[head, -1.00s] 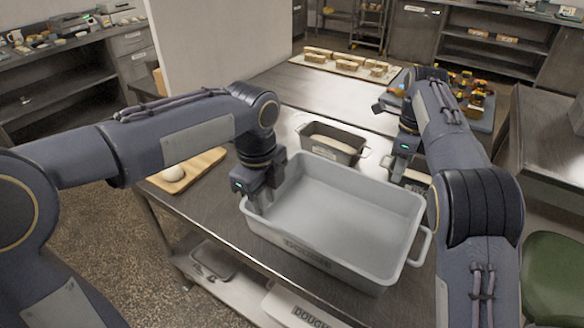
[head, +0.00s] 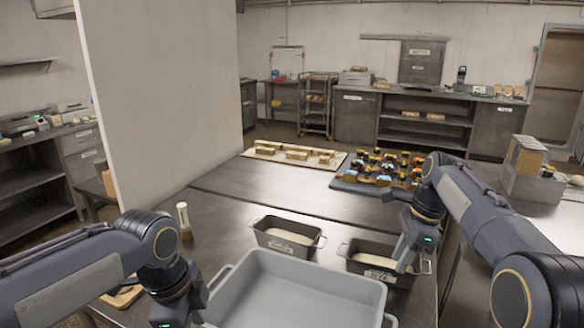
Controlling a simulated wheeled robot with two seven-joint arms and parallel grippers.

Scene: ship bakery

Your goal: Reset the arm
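My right gripper (head: 404,264) points down at the right dough tin (head: 358,264), in front of part of it. Its fingers are small and dark here, so I cannot tell whether they are open or whether they touch the tin. My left gripper (head: 182,316) is at the lower left, beside the left wall of the large grey bin (head: 290,268). Its fingertips are cut off by the bottom edge of the picture. The bin stands on the steel table and looks empty in the part that shows.
A second dough tin (head: 288,239) stands behind the bin. A bottle (head: 184,222) is at the left. A board of loaves (head: 250,154) and a dark tray of colourful items (head: 345,187) lie at the back. Bare steel table (head: 270,193) lies between.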

